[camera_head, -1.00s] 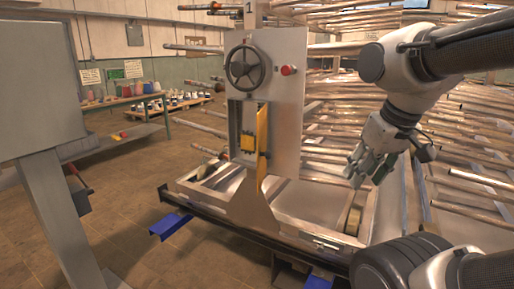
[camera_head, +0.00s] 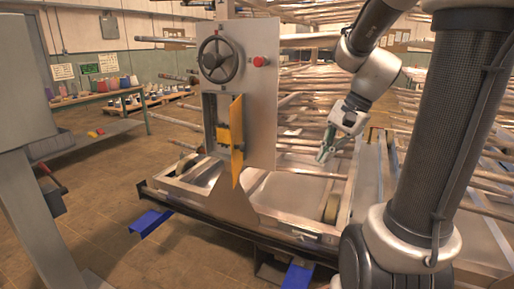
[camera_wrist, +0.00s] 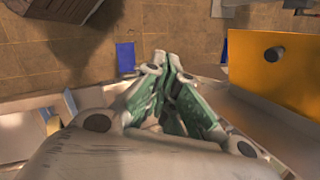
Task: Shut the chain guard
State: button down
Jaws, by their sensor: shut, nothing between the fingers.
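The chain guard (camera_head: 237,142) is a yellow hinged plate on the grey machine panel (camera_head: 260,110). It stands swung out, edge-on to the head camera, with the opening beside it showing a yellow part (camera_head: 223,134). In the wrist view the guard (camera_wrist: 280,68) is a broad yellow plate at the right with a dark round knob (camera_wrist: 274,54). My gripper (camera_head: 322,158) is to the right of the guard, apart from it, above the metal frame. In the wrist view its green-padded fingers (camera_wrist: 174,65) are closed together and empty.
A black handwheel (camera_head: 218,60) and a red button (camera_head: 260,61) are on the panel above the guard. Copper-coloured rods (camera_head: 310,40) extend behind. Blue feet (camera_head: 150,222) stick out below the frame. Floor is open at the front left.

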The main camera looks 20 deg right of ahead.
jog(key=w+a+r+m+t+y, duration=0.2)
jog(key=w+a+r+m+y, duration=0.25)
jog(key=w+m, duration=0.6)
jog(key=w+a+f+m, duration=0.1)
jog(key=w+a+f, duration=0.2)
jog(key=a+f, duration=0.3)
jog(key=shift+w+a+f+h, duration=0.3)
jog(key=shift+w+a+h, duration=0.05)
jog(key=shift+a, duration=1.35)
